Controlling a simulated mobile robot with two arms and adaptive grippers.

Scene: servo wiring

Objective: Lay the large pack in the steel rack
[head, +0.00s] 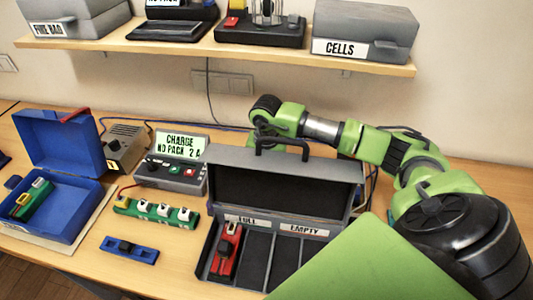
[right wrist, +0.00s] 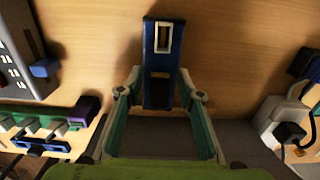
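A blue pack (right wrist: 162,45) with a metal slot shows between the fingers of my right gripper (right wrist: 160,72) in the right wrist view. The fingertips close in on its two sides and appear to touch it. In the head view my right arm reaches behind the raised lid of a grey case, and the lid hides the gripper and this pack. The grey case (head: 213,272), apparently the steel rack, stands open with compartments labelled FULL and EMPTY. A red pack (head: 225,253) lies in its leftmost compartment; the compartments to its right look empty. My left gripper is not in view.
A smaller blue piece (head: 130,250) and a green strip with white blocks (head: 155,212) lie left of the case. A charger (head: 172,168) reads "CHARGE NO PACK 2 A". A blue box (head: 60,220) holds a green pack (head: 33,200). A shelf (head: 130,45) with boxes hangs above.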

